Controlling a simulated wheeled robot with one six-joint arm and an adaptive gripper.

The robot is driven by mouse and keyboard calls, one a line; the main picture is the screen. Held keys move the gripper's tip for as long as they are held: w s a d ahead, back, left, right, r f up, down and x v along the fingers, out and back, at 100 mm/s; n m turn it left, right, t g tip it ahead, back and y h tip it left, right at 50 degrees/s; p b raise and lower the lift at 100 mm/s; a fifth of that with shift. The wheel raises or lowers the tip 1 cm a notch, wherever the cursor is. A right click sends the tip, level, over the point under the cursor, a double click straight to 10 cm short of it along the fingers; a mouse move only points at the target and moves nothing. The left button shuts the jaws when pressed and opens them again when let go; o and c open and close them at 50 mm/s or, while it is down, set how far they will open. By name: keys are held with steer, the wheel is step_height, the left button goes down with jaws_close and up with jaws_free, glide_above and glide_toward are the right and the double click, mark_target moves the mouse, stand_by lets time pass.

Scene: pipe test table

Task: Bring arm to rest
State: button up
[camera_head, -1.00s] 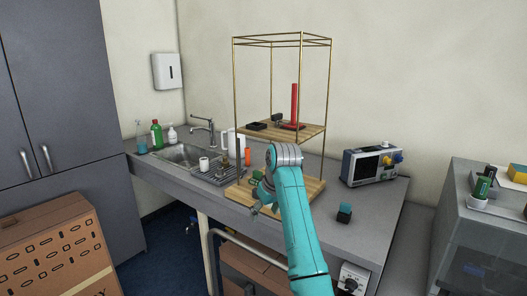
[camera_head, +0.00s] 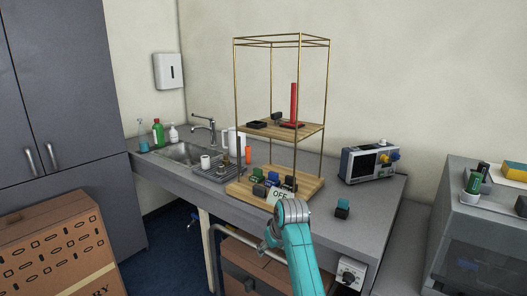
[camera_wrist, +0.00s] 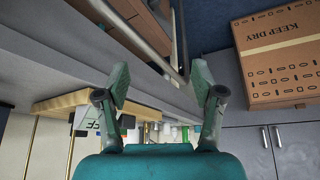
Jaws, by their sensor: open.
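My teal arm shows in the head view, low at the front edge of the counter, below the wooden shelf stand (camera_head: 308,186). My gripper (camera_wrist: 160,80) is open and empty in the wrist view, with its two fingers spread apart. In the head view the gripper is mostly hidden or too small to make out. Nothing touches the fingers in the wrist view.
The counter (camera_head: 371,214) holds the brass-framed stand with an OFF sign (camera_head: 280,194), a sink (camera_head: 185,153) and a grey instrument (camera_head: 369,162). A cardboard box (camera_head: 55,245) stands on the left. A metal rail (camera_wrist: 150,32) runs near the gripper.

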steer(key=s+d+f+m+t, duration=0.1)
steer(key=s+d+f, duration=0.2)
steer(key=s+f, duration=0.5)
steer(key=s+d+f+m+t, duration=0.1)
steer(key=s+d+f+t, duration=0.2)
steer(key=f, duration=0.9)
steer(key=s+d+f+m+t+h, duration=0.15)
steer(key=s+f, duration=0.25)
steer(key=s, duration=0.6)
steer(key=s+d+f+g+y, duration=0.1)
steer(key=s+d+f, duration=0.25)
steer(key=s, duration=0.65)
steer(key=s+d+r+t+h, duration=0.1)
steer(key=s+d+r, duration=0.1)
steer(key=s, duration=0.8)
steer(key=s+d+r+t, duration=0.2)
steer(key=s, duration=0.8)
steer(key=s+d+r+m+t, duration=0.1)
steer(key=s+r+m+t, duration=0.1)
steer(key=s+r, duration=1.3)
step_height(320, 180, up, 2)
steer(key=shift+r+h, duration=0.25)
steer(key=shift+h, duration=0.2)
